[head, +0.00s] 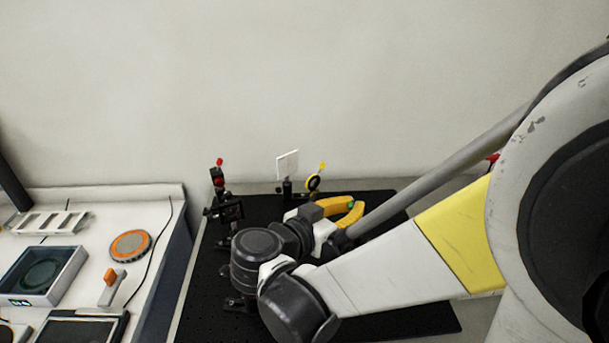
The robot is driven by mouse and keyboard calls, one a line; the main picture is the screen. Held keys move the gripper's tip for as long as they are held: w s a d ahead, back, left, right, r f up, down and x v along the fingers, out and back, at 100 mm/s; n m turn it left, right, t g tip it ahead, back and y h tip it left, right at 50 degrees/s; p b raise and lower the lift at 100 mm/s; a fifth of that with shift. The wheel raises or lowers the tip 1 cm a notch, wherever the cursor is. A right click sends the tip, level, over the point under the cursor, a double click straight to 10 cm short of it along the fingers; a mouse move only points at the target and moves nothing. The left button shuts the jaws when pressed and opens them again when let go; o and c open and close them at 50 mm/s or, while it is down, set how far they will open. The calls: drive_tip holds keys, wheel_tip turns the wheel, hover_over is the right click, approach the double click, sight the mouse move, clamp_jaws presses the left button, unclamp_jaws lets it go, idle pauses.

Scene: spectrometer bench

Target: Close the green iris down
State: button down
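My gripper (344,210), with yellow fingers, is low over the black breadboard (370,198), right of its middle. A small green spot (338,213) shows between the fingers; it may be part of the green iris, but most of it is hidden by my gripper and wrist. I cannot tell if the fingers touch it or how far apart they are. A yellow-ringed iris (313,183) with a yellow lever stands behind and left of my gripper. A red-tipped mount (217,175) stands at the board's back left.
A white card (287,164) stands on a post near the back wall. A dark optic mount (229,211) is left of my arm. My arm covers much of the board's right side. A white bench (95,206) at left holds a balance (41,276) and an orange-ringed disc (130,246).

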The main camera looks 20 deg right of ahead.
drive_tip(key=shift+a+b, duration=0.1)
drive_tip(key=shift+b, duration=0.2)
drive_tip(key=c, duration=1.5)
unclamp_jaws()
drive_tip(key=shift+a, duration=0.1)
drive_tip(key=shift+o, duration=0.2)
drive_tip(key=shift+r, duration=0.1)
wheel_tip(320, 180, up, 10)
drive_tip(key=shift+f, duration=0.1)
